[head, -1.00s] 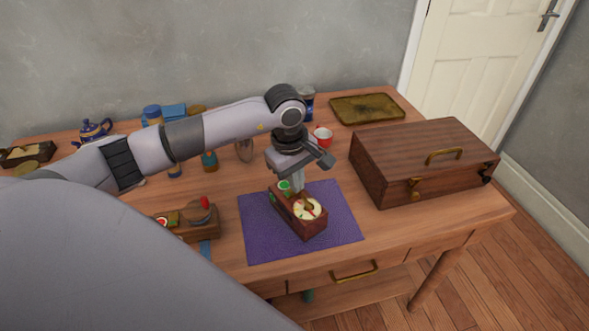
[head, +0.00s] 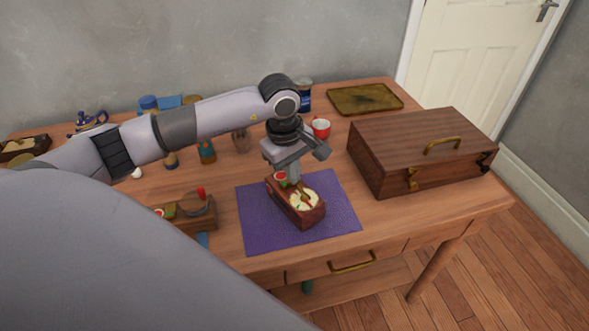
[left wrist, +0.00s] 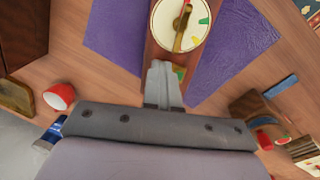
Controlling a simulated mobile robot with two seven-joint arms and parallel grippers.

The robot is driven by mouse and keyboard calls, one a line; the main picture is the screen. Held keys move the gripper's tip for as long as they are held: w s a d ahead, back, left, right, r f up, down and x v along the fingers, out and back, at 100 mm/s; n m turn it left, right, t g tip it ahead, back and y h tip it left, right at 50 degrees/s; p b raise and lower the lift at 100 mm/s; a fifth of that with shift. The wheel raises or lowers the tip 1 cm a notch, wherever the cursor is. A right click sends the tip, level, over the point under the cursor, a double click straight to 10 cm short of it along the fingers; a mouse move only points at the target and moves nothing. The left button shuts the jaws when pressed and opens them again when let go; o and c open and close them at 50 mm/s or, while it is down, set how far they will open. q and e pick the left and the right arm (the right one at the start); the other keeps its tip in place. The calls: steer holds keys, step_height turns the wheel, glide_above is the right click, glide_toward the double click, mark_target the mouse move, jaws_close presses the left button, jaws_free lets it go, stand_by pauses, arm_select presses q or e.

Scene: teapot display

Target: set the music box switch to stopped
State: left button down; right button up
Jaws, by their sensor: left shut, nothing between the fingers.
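The music box (head: 310,214) is a small red-brown wooden box on a purple mat (head: 342,200). A cream dial (head: 304,199) with a dark pointer shows on its top, and the dial also shows in the left wrist view (left wrist: 181,22). At the box's far end a small round mark (head: 281,177) looks red and white. My left gripper (head: 294,182) is shut and empty, pointing down at the far end of the box. In the left wrist view its fingertips (left wrist: 163,72) are beside a small green patch (left wrist: 180,72). The switch itself is mostly hidden by the fingers.
A large wooden chest (head: 420,150) stands to the right and a brass-coloured tray (head: 365,99) behind it. A red cup (head: 321,128) is behind the mat. A wooden device with a red knob (head: 190,212) sits to the left. The table's front edge is close.

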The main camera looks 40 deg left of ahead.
arm_select(q)
steer(key=shift+s+a+f, duration=0.15)
steer(key=shift+s+f, duration=0.15)
steer(key=shift+s, duration=0.4)
steer(key=shift+r, duration=0.35)
steer(key=r+p, duration=0.1)
steer(key=r, duration=0.1)
steer(key=w+r+p, duration=0.1)
steer(key=r+p, duration=0.1)
steer(key=r, duration=0.1)
step_height(320, 180, up, 9)
steer(key=w+b, duration=0.1)
steer(key=shift+d, duration=0.3)
